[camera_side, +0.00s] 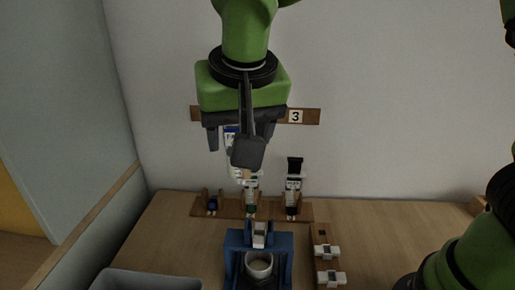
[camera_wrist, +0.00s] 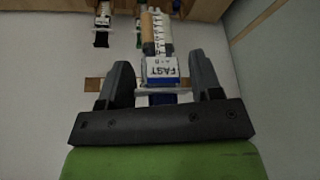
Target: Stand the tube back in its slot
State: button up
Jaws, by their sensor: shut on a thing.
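The tube, white-labelled "FAST A+B" in the wrist view (camera_wrist: 163,68) with a blue band at its near end, is between the two dark fingers of my gripper (camera_wrist: 162,88). My gripper is shut on it. In the side view my gripper (camera_side: 238,140) is high over the table, and the tube (camera_side: 231,134) hangs below it, partly hidden by the dark block on my wrist. A wooden rack (camera_side: 272,211) stands on the table beneath. Two other tubes, one in the middle (camera_side: 251,198) and one black-topped at the right (camera_side: 294,188), stand upright at it.
A blue stand (camera_side: 284,243) with a white cup (camera_side: 259,266) is in front of the rack. A wooden holder with white pieces (camera_side: 328,250) is to its right. A grey tray (camera_side: 145,280) is front left. A board with a "3" (camera_side: 297,117) is on the wall.

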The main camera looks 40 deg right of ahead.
jog(key=w+d+f, duration=0.4)
jog(key=w+f, duration=1)
jog(key=w, duration=0.3)
jog(key=shift+w, duration=0.15)
jog(key=shift+d+f, duration=0.1)
jog(key=shift+f, duration=2.15)
dwell(2.5)
jog(key=o, duration=1.1)
jog(key=c, duration=0.4)
